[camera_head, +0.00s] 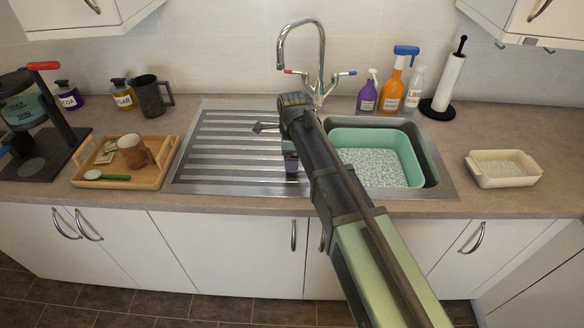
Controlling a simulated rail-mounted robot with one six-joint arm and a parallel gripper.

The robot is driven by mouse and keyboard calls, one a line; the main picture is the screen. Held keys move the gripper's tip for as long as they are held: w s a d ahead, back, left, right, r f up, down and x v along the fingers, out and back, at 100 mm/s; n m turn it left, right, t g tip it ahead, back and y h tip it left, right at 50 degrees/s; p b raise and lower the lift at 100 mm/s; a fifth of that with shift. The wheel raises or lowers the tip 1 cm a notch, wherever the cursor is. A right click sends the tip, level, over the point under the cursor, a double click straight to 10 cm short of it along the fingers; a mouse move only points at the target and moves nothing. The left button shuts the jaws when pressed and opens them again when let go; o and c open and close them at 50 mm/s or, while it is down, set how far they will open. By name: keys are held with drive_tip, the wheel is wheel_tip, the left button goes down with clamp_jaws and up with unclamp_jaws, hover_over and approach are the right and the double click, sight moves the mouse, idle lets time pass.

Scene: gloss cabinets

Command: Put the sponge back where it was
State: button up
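My gripper (291,154) hangs below the wrist of my arm, over the right side of the ribbed steel drainer (215,150), just left of the sink bowl. The arm hides much of it, and I cannot see whether its fingers are open or shut. A small purple piece (292,166) shows at its lower end; it may be the sponge, but it is too small to tell. No other sponge is clearly visible. A green basin (411,150) with foamy contents sits in the sink. A cream dish (503,181) with a pale speckled inside stands on the counter at the right.
A chrome tap (281,50) rises behind the sink. Purple (368,95), orange (391,85) and white bottles (415,90) and a paper-towel holder (449,80) stand behind it. A wooden tray (150,178) holds a brown mug (136,153) and brush. Counter around the cream dish is clear.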

wheel_tip(320, 180, down, 3)
drive_tip(key=shift+r+b, duration=0.2)
drive_tip(key=shift+b, duration=0.2)
drive_tip(key=shift+r+p, duration=0.3)
drive_tip(key=shift+r, duration=0.05)
drive_tip(key=shift+f, duration=0.25)
drive_tip(key=o, duration=0.5)
drive_tip(key=shift+r, duration=0.1)
drive_tip(key=shift+o, duration=0.2)
wheel_tip(320, 180, up, 13)
drive_tip(key=p, duration=1.2)
drive_tip(key=shift+f, duration=0.35)
